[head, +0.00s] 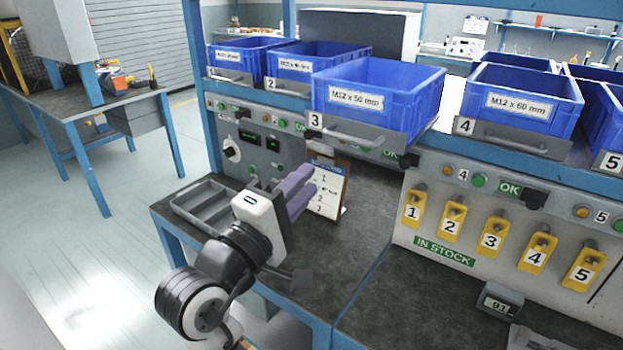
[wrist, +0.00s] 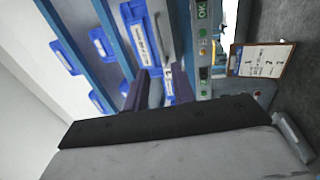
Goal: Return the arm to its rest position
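My arm reaches up from the bottom of the head view over the left part of the dark bench. My gripper (head: 304,188), with a white body and purple fingers, is in the air in front of the clipboard (head: 327,190), apart from the bins. The fingers look close together in the head view, and I see nothing held between them.
Blue bin 3 (head: 378,87) sticks out further than its neighbours on the shelf. A grey divided tray (head: 207,203) lies on the bench's left. Yellow numbered tags (head: 490,234) hang on the right panel. A small display (head: 500,300) stands at the front right. The middle bench is clear.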

